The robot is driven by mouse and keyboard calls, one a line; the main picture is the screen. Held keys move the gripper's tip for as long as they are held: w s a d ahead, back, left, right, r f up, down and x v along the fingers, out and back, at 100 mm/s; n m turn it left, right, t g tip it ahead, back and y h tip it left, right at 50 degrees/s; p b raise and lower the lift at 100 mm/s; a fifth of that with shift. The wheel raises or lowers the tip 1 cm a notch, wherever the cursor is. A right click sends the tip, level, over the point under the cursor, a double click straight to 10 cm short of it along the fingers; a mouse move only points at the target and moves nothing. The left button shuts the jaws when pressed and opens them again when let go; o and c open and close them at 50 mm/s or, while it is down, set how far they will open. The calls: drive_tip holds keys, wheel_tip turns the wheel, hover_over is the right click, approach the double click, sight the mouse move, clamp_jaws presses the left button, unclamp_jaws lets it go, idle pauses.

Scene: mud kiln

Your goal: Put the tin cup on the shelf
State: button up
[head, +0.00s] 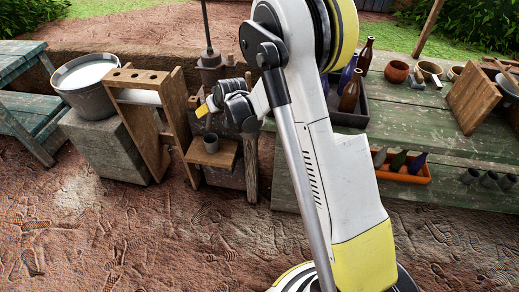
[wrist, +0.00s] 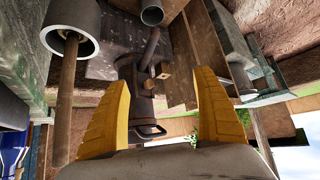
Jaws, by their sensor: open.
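A small grey tin cup (head: 211,143) stands upright on a small wooden shelf (head: 222,158) low beside the wooden rack. In the wrist view the cup (wrist: 152,12) shows at the top edge, partly cut off, on the brown shelf board (wrist: 176,5). My gripper (head: 204,108) is above the cup, apart from it. In the wrist view its two yellow fingers (wrist: 162,100) are spread wide with nothing between them. Several similar dark cups (head: 488,179) stand on the lower level of the green bench at the right.
A wooden rack with holes (head: 140,80) stands left of the shelf, near a metal bucket (head: 84,75) on a stone block (head: 105,145). A wooden post (head: 251,155) stands close right of the shelf. The green bench (head: 400,110) holds bottles, bowls and an orange tray (head: 408,174).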

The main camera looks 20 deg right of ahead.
drive_tip(key=s+a+f+v, duration=0.1)
drive_tip(key=a+v, duration=0.1)
drive_tip(key=v, duration=2.3)
drive_tip(key=s+m+g+h, duration=0.1)
drive_tip(key=s, duration=2)
drive_tip(key=shift+d+g, duration=0.4)
drive_tip(key=shift+d, duration=0.05)
